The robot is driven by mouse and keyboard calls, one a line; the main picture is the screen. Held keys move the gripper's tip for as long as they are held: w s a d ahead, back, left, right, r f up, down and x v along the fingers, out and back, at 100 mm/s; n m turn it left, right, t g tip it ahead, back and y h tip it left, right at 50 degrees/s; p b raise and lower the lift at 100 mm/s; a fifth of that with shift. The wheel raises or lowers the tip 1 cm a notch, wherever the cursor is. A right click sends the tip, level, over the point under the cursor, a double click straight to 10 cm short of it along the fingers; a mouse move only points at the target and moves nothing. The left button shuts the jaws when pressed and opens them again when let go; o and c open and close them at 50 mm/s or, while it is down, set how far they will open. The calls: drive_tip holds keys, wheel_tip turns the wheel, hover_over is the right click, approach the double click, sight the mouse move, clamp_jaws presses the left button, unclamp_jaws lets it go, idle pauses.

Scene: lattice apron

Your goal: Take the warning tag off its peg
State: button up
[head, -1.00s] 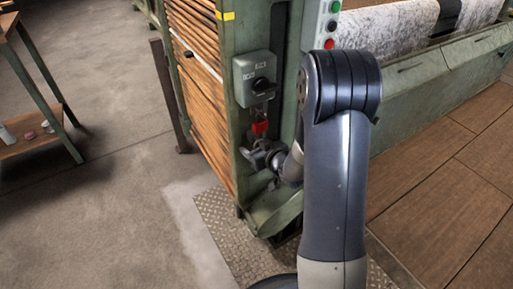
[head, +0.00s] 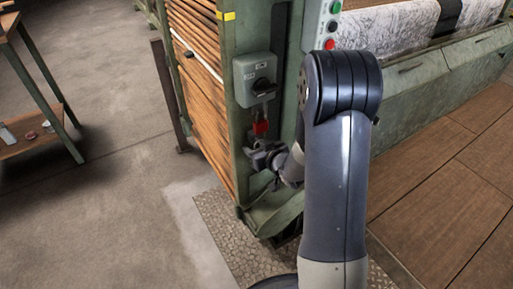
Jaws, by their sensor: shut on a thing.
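A small red tag (head: 260,128) shows on the green machine post (head: 240,42), below a grey-green switch box (head: 254,80) with a black rotary knob. The peg itself is too small to make out. My gripper (head: 262,146) is at the red tag's lower end, in front of the post, and is shut on it. The jaws hide the lower part of the tag. I cannot tell whether the tag's upper end is still on a peg.
A button panel (head: 329,26) with green and red buttons is above my arm. A green-legged table (head: 42,147) stands at the left. Machine rollers (head: 390,22) lie at the upper right. The concrete floor (head: 110,215) at the left is clear.

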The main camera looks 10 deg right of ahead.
drive_tip(key=shift+r, duration=0.2)
idle(0.3)
drive_tip(key=shift+r+p, duration=0.5)
drive_tip(key=shift+s, duration=0.1)
drive_tip(key=s+d+b, duration=0.1)
drive_tip(key=s+d, duration=0.2)
drive_tip(key=s, duration=0.6)
drive_tip(key=shift+s, duration=0.15)
idle(1.2)
idle(0.3)
